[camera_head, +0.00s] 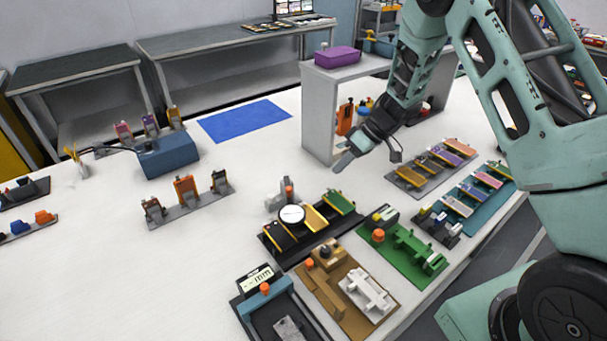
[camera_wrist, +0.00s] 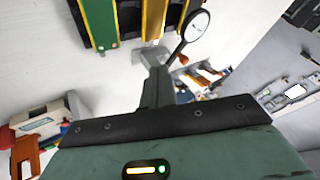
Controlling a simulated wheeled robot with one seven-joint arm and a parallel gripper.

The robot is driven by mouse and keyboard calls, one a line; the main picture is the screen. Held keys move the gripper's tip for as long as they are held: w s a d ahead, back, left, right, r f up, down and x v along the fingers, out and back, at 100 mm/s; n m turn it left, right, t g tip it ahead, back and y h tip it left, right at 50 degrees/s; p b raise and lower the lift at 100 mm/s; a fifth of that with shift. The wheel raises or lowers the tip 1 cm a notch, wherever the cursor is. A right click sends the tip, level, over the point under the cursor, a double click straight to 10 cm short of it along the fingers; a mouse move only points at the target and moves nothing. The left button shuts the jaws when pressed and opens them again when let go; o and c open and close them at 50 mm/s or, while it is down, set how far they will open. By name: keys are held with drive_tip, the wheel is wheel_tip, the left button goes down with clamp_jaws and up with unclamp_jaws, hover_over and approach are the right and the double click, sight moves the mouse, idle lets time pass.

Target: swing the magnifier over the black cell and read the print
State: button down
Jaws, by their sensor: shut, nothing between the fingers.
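The magnifier's round white lens (camera_head: 292,215) sits over the back of a dark tray (camera_head: 322,246), beside its grey stand (camera_head: 275,201). On the tray lie a black cell (camera_head: 279,238), a yellow cell (camera_head: 315,220) and a green cell (camera_head: 339,201). The lens appears between the black and yellow cells, partly covering them. In the wrist view, the lens (camera_wrist: 198,24) is tilted on its dark arm, right of the yellow cell (camera_wrist: 153,17) and the green cell (camera_wrist: 99,22). My gripper (camera_head: 342,165) is shut and empty above the table, behind the tray. Any print is too small to read.
Green (camera_head: 405,250) and brown (camera_head: 340,290) fixture boards stand in front and to the right. More cell trays lie at right. A grey shelf (camera_head: 318,110) with a purple box stands behind my gripper.

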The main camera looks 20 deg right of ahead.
sight(289, 195)
drive_tip(key=shift+s+a+f+p, duration=0.15)
drive_tip(key=shift+a+f+p, duration=0.35)
drive_tip(key=shift+a+f, duration=0.95)
drive_tip(key=shift+s+a+f+p, duration=0.2)
drive_tip(key=shift+a+f+p, duration=0.35)
drive_tip(key=shift+a+f, duration=0.85)
drive_tip(key=shift+s+a+f+p, duration=0.15)
drive_tip(key=shift+a+f+p, duration=0.35)
drive_tip(key=shift+a+f, duration=0.95)
drive_tip(key=shift+a+r, duration=0.35)
drive_tip(key=shift+a, duration=0.1)
